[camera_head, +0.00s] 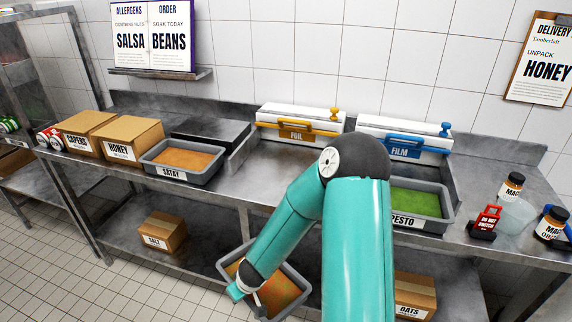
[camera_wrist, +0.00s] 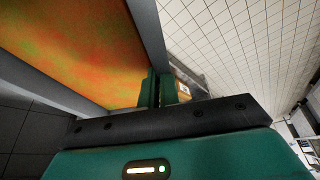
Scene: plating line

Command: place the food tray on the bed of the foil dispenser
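A grey food tray (camera_head: 297,275) with orange-green food is in front of the counter, low and tilted in the picture. My gripper (camera_head: 256,296) is at its near left side. In the wrist view my gripper (camera_wrist: 160,88) has its teal fingers closed together at the tray's grey wall (camera_wrist: 148,30), with the orange food beyond. The foil dispenser (camera_head: 298,122), white with a yellow handle and a FOIL label, stands at the back of the counter. The bare metal in front of it (camera_head: 270,170) is empty; my arm hides its right part.
The blue-handled film dispenser (camera_head: 404,140) stands to the right, with the PESTO tray (camera_head: 424,225) before it. The SATAY tray (camera_head: 176,174) and cardboard boxes (camera_head: 130,139) are left. A SALT box (camera_head: 163,233) is on the lower shelf.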

